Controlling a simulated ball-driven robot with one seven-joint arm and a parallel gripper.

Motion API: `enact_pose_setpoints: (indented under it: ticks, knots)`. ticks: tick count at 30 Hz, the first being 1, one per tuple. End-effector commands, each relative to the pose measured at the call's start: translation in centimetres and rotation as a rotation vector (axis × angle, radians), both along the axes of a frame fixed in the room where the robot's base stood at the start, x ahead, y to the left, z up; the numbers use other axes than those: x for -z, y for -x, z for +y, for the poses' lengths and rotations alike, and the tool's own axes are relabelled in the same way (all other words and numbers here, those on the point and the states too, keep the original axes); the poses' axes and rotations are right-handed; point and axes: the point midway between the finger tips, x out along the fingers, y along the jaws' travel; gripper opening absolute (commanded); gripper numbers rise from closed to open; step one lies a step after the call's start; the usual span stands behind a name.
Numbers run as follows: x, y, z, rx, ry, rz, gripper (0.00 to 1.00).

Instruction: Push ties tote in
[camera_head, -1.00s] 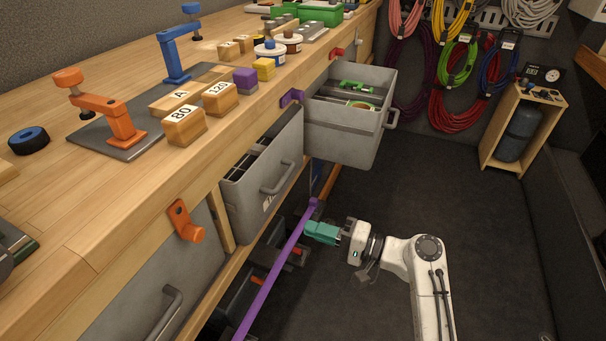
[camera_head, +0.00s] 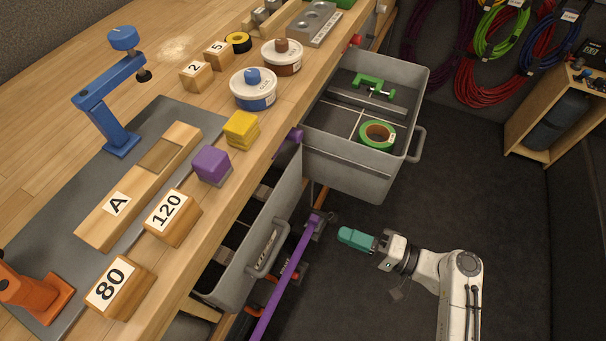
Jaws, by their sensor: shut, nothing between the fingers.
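Two grey totes stand out from under the bench. The far tote (camera_head: 345,178) sticks out well past the bench edge and holds a green clamp (camera_head: 374,86) and a roll of green tape (camera_head: 377,134). The nearer tote (camera_head: 232,281) sticks out less; it has a grey handle (camera_head: 268,250) and a small front label I cannot read. I cannot tell which is the ties tote. My gripper (camera_head: 357,239) has teal fingers, is shut and empty, and hangs in the aisle below the far tote, to the right of the nearer one, apart from both.
A long purple bar (camera_head: 287,278) slants low in front of the nearer tote, left of my gripper. The bench top carries labelled wooden blocks (camera_head: 172,218) and clamps. A wooden cabinet (camera_head: 545,110) stands at right. Dark floor (camera_head: 520,235) between is clear.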

Motion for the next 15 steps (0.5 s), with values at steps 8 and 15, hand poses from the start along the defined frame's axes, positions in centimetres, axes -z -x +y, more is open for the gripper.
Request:
enact_pose_setpoints:
  ticks: [8,15]
  knots:
    - [0.0,-0.3,1.8,-0.006,-0.002,-0.001,0.00]
    - [-0.1,-1.9,6.1,-0.007,-0.002,0.000,0.00]
